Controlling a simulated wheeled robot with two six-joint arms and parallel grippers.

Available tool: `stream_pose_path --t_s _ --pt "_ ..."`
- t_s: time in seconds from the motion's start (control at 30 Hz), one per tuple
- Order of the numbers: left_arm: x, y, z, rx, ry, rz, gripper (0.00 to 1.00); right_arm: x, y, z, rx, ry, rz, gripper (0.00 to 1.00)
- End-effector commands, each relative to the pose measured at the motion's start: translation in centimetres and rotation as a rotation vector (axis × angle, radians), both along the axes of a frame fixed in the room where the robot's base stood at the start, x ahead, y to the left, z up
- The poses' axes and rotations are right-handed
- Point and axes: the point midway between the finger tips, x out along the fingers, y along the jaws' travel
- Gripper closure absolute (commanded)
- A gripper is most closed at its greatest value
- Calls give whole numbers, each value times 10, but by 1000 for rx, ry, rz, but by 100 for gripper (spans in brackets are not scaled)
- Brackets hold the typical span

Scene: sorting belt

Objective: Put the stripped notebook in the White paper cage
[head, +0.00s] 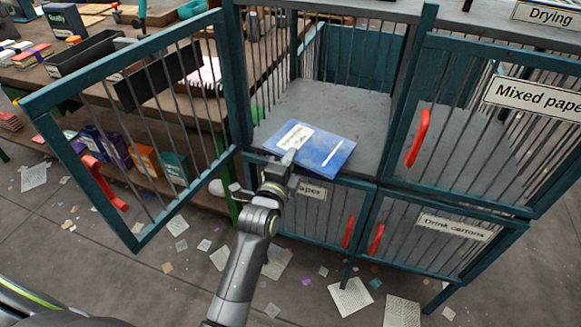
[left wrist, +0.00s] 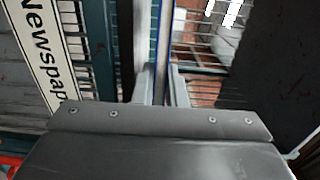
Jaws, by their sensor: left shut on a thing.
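A blue notebook (head: 325,155) with a pale label and a white line on its cover is at the front opening of the upper left cage (head: 330,105). It is partly over the cage's grey floor; I cannot tell whether it touches it. My left gripper (head: 287,160) is shut on the notebook's near edge. In the left wrist view its fingers (left wrist: 161,88) close on a thin edge. The open cage's own sign cannot be read; I cannot confirm it is the White paper cage. My right gripper is not in view.
The open cage's barred door (head: 136,240) swings out left, with a red handle (head: 105,183). A Newspaper sign (left wrist: 35,50) is below. The Mixed paper cage (head: 470,150) at right and the Drink cartons cage (head: 415,240) are shut. Paper scraps litter the floor.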

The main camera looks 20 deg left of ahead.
Motion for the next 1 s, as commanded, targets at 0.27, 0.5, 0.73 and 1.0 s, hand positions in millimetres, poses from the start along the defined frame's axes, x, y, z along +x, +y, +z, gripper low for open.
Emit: stream_pose_path --t_s 0.27,0.5,0.73,1.0 --pt "0 0 -23 0 -2 0 100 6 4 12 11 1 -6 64" --pt "0 0 -23 0 -2 0 100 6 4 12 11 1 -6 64" --pt "0 0 -25 0 1 0 73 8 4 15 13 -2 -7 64" --pt "0 0 -25 0 1 0 67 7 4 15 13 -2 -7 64"
